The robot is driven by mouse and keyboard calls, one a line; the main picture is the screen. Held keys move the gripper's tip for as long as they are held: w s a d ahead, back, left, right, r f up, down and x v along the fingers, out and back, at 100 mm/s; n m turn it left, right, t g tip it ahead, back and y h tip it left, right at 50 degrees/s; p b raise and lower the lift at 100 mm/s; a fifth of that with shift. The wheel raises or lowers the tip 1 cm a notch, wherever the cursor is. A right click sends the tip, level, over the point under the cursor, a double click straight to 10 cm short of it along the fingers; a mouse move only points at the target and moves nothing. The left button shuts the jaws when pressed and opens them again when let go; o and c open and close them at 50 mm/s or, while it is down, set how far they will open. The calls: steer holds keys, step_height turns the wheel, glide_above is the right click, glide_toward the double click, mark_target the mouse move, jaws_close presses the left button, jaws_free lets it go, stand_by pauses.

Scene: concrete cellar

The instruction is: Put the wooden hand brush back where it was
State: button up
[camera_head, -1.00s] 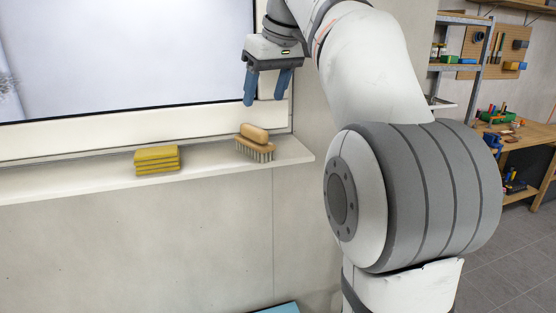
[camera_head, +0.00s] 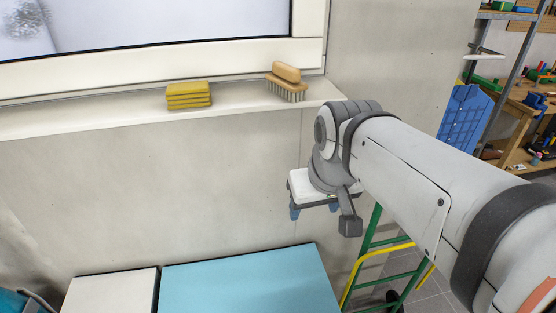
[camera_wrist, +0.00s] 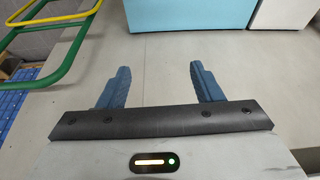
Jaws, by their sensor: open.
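The wooden hand brush (camera_head: 286,82) rests on the window sill (camera_head: 130,119), near its right end, bristles down with its wooden grip on top. My gripper (camera_head: 313,211) is below the sill and to the right of the brush, in front of the concrete wall and clear of the brush. In the wrist view its two blue fingers (camera_wrist: 158,85) are apart with nothing between them. The brush is not in the wrist view.
A stack of yellow sponges (camera_head: 188,95) lies on the sill left of the brush. Below stand a light blue box (camera_head: 245,285) and a white one (camera_head: 110,292). A green and yellow ladder (camera_head: 372,255) stands at right, with a blue crate (camera_head: 464,118) behind.

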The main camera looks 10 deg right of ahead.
steer(key=s+f, duration=0.3)
steer(key=f, duration=0.2)
steer(key=shift+s+a, duration=0.25)
steer(key=shift+s, duration=0.1)
steer(key=shift+f, duration=0.1)
steer(key=shift+g, duration=0.3)
steer(key=b+x, duration=0.2)
steer(key=s+b+x, duration=0.1)
steer(key=b+x, duration=0.1)
steer(key=x, duration=0.1)
steer(key=shift+d+f, duration=0.1)
steer(key=shift+f, duration=0.1)
